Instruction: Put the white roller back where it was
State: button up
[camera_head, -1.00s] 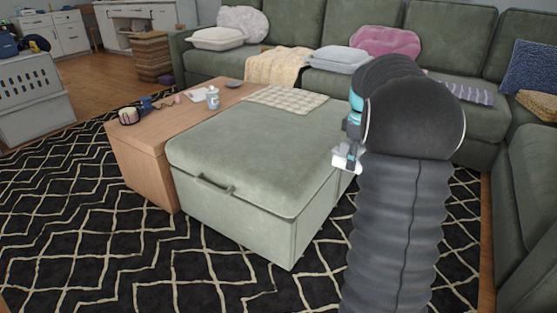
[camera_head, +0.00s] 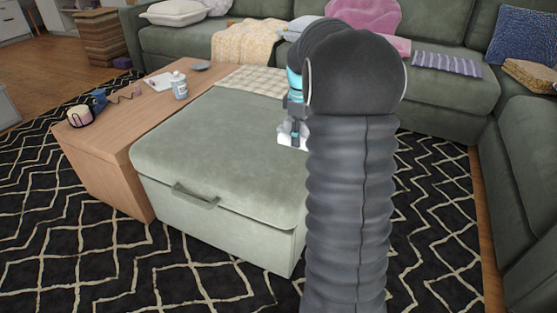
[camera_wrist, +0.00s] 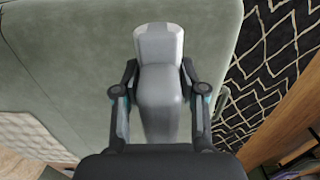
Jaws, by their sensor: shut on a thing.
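The white roller (camera_wrist: 160,75) is in my gripper (camera_wrist: 159,98), seen in the wrist view as a pale grey-white body between the two dark fingers. Its lower end is hidden by my gripper's body. In the head view, a small white part of the roller (camera_head: 289,142) shows below my gripper (camera_head: 295,128), mostly hidden by my arm. The green ottoman (camera_head: 215,140) lies beneath them, and its top fills much of the wrist view. How high the roller is above it is hard to tell.
A wooden side table (camera_head: 105,150) on the left carries a white bottle (camera_head: 180,86), a mug-like item (camera_head: 79,116) and small things. A checked cloth (camera_head: 253,80) lies at the ottoman's back. The green sofa (camera_head: 450,90) stands behind. Patterned rug (camera_head: 430,210) is clear on the right.

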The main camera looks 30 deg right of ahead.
jog(key=a+f, duration=0.1)
jog(key=a, duration=0.1)
jog(key=a+f, duration=0.1)
jog(key=w+a+f, duration=0.1)
jog(key=a, duration=0.1)
jog(key=shift+w+a+f, duration=0.1)
jog(key=shift+a+f, duration=0.1)
jog(key=shift+a, duration=0.1)
jog(key=shift+f+b, duration=0.55)
jog(key=shift+f, duration=1.45)
jog(key=shift+f, duration=0.15)
jog(key=o, duration=1.2)
